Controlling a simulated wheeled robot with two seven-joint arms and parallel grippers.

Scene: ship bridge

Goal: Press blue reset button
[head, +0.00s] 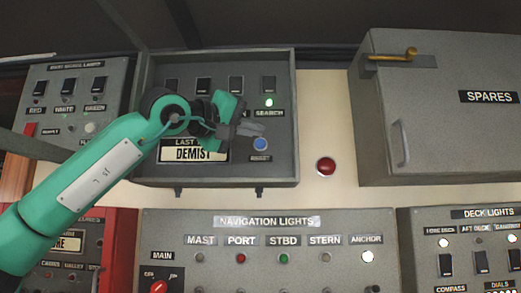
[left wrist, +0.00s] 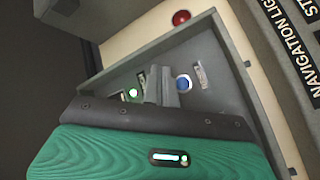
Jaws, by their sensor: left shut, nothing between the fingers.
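The blue button (head: 260,144) sits on the grey panel box with the DEMIST label, below the SEARCH label, with a small label under it. It also shows in the left wrist view (left wrist: 184,82). My left gripper (head: 260,131) is shut and empty, its fingertips close to the button, just above it in the head view. In the left wrist view the closed fingers (left wrist: 167,88) appear right beside the button. I cannot tell whether they touch it. My left gripper and forearm hide part of the panel's middle. My right gripper is not in view.
A lit green-white lamp (head: 268,102) is above the button. A red dome button (head: 326,166) is on the wall to the right. The SPARES cabinet (head: 440,120) stands out at the right. The NAVIGATION LIGHTS panel (head: 330,240) is below. The grey box has a raised rim (head: 220,183).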

